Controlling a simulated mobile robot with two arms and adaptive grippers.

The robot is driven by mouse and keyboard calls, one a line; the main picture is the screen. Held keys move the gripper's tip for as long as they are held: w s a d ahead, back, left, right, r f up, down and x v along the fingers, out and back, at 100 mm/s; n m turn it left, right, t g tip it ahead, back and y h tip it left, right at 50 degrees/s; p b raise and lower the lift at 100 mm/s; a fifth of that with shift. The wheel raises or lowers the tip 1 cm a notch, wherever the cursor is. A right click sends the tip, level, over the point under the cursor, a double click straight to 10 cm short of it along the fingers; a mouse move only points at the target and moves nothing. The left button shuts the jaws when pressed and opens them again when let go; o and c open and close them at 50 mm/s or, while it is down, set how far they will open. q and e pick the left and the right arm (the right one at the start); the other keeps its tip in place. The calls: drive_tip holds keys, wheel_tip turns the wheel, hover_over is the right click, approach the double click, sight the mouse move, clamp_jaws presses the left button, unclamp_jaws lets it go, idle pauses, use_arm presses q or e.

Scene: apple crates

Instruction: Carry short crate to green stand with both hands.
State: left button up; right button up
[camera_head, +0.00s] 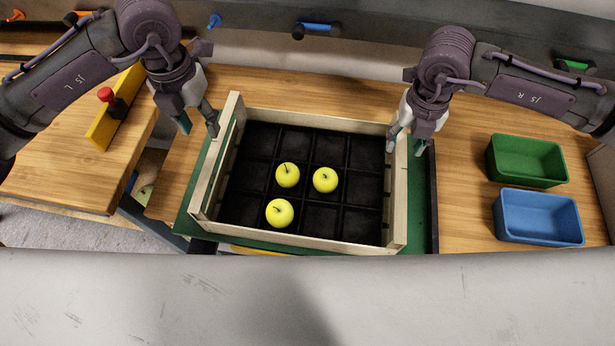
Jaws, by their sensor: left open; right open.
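The short crate (315,119) is a low, pale wooden crate with a black divided insert and three yellow-green apples (288,175) inside. It rests level on the green stand (422,205), whose surface shows along the crate's left and right sides. My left gripper (200,128) is open and empty, just outside the crate's far left corner. My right gripper (406,146) is open at the far right corner, its fingers appearing to lie either side of the right wall's top. I cannot tell whether it touches the wall.
A green bin (527,160) and a blue bin (538,217) stand on the wooden table right of the stand. At left, another wooden table (60,180) carries a yellow bar with a red button (106,94). A pale grey surface crosses the front.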

wheel_tip(320, 180, up, 9)
drive_tip(key=shift+f, duration=0.1)
idle(0.6)
